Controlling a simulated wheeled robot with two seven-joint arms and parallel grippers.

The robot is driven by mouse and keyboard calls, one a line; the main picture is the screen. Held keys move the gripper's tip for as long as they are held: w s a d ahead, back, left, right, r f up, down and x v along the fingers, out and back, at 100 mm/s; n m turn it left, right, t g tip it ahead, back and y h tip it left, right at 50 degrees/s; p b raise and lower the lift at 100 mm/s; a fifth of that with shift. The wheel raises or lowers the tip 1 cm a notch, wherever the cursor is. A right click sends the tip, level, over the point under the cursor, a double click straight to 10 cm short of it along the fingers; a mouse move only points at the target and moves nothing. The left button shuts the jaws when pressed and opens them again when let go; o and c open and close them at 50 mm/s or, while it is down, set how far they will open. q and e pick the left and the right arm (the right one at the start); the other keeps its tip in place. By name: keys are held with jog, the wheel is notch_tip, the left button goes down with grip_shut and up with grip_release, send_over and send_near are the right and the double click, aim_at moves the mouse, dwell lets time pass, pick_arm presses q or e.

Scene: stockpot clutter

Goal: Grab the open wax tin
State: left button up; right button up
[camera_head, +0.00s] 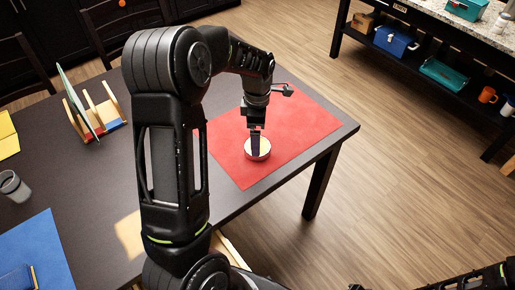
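A small round tin with a pale top and reddish side (264,153) sits on the red mat (303,120) near the table's front right edge. My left gripper (256,148) points straight down at the tin, and its dark finger overlaps the tin's middle. I see the fingers edge-on, so I cannot tell whether they are open or closed on the tin. The gripper hides part of the tin's top. My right arm shows only at the bottom right edge, and its gripper (357,287) is mostly cut off there.
A wooden rack (106,112) with a plate stands at the table's left back. A grey cup (14,187), a blue mat (38,252) and a yellow item (7,136) lie at the left. A shelved counter (450,40) stands at the back right. The red mat is otherwise clear.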

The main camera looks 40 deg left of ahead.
pick_arm(q)
notch_tip(320, 180, down, 5)
jog(key=shift+r+p, duration=0.1)
jog(key=shift+p, duration=0.3)
dwell(0.4)
jog(key=c, duration=1.7)
jog(key=shift+c, duration=0.2)
notch_tip(320, 180, up, 10)
jog(key=shift+b, duration=0.45)
